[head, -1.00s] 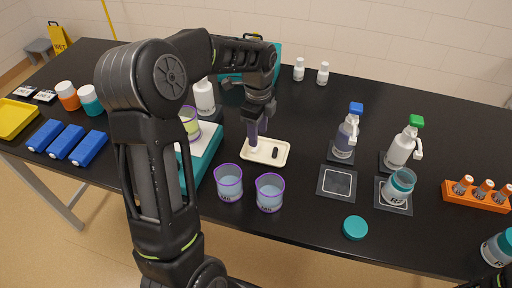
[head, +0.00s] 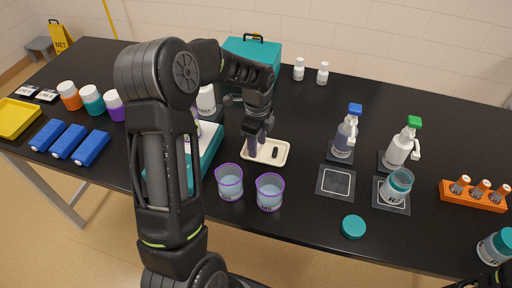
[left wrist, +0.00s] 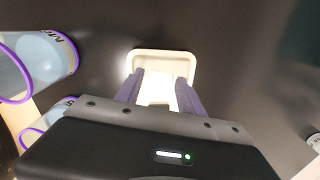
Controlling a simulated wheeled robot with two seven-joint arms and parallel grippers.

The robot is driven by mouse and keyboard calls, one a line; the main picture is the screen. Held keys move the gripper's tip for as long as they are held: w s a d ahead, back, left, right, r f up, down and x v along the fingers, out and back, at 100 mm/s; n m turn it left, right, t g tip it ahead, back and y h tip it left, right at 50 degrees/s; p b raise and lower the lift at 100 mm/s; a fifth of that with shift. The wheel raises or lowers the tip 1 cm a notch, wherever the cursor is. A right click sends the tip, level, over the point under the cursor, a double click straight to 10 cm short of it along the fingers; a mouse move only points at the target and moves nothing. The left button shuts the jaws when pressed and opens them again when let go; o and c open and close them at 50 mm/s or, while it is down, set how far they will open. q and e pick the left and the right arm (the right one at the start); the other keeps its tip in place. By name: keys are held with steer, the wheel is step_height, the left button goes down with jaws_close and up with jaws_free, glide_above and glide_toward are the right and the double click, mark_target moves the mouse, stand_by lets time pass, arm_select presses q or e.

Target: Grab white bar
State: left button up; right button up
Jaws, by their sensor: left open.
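A shallow cream tray (head: 280,160) lies on the black table in front of my left gripper (head: 259,143). In the left wrist view, the open fingers of my left gripper (left wrist: 160,97) reach over the tray (left wrist: 165,54). A bright white shape, seemingly the white bar (left wrist: 158,90), shows between them, its outline washed out by glare. In the head view the fingers hide it.
Two purple-rimmed cups (head: 229,182) (head: 270,192) stand in front of the tray. A teal-sided device (head: 208,150) stands to its left and a teal case (head: 250,60) behind. Blue-capped and green-capped bottles (head: 345,132) (head: 402,148) stand to the right.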

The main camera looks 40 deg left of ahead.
arm_select(q)
steer(key=shift+c, duration=0.2)
jaws_close()
stand_by(0.3)
steer(key=shift+r, duration=0.1)
step_height(320, 180, up, 10)
steer(key=b, duration=0.1)
steer(key=shift+b, duration=0.35)
stand_by(0.6)
